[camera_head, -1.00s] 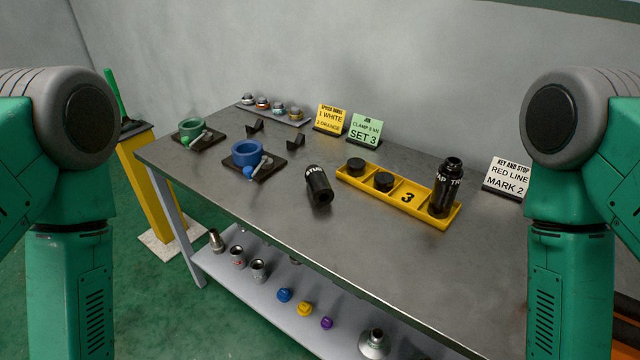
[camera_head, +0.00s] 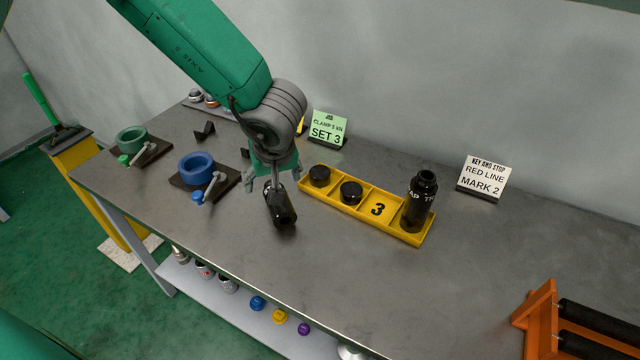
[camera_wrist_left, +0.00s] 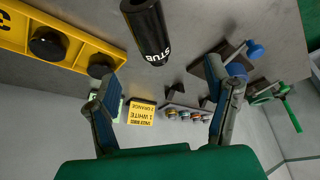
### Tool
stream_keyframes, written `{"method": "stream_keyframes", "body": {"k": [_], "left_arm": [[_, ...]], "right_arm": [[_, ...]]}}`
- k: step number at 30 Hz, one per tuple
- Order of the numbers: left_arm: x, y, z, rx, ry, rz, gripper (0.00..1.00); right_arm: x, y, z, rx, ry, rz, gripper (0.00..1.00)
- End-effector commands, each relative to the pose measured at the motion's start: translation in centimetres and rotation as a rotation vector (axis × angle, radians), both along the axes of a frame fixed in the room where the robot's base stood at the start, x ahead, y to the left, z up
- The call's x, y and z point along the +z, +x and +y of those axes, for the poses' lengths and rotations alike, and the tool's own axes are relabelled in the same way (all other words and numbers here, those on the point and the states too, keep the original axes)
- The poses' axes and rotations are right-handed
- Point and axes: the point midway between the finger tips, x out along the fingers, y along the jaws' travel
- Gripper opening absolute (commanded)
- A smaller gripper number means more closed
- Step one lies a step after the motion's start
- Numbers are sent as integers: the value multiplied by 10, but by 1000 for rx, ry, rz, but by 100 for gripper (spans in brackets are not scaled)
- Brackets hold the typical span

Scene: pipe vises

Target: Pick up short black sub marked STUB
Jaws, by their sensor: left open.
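The short black sub (camera_head: 281,208) lies on its side on the metal bench, left of the yellow tray, its open end facing the front. In the left wrist view the sub (camera_wrist_left: 148,32) shows the white word STUB and sits beyond the fingertips, near the top edge. My left gripper (camera_head: 273,182) is open, pointing down at the sub's back end and covering part of it in the head view. In the wrist view nothing is between its spread fingers (camera_wrist_left: 170,88). I cannot tell whether they touch the sub. My right gripper is not in view.
The yellow tray (camera_head: 378,227), right of the sub, holds two black caps and an upright black sub (camera_head: 419,202). A blue-ring vise (camera_head: 196,168) and a green-ring vise (camera_head: 132,140) stand left. An orange rack (camera_head: 541,315) stands at lower right.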

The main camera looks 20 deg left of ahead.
Motion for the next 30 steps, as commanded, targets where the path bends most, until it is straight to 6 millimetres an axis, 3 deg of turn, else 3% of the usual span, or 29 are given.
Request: {"method": "stream_keyframes", "body": {"k": [4, 15, 22, 30], "left_arm": [[0, 4, -1, 21, -17, 8, 72], [-64, 22, 19, 22, -17, 10, 72], [-79, 26, 23, 20, -17, 8, 72], [-116, 38, 31, 21, -17, 10, 72]], "right_arm": [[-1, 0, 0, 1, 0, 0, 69], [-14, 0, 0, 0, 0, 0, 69], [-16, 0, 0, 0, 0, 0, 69], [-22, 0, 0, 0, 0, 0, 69]]}}
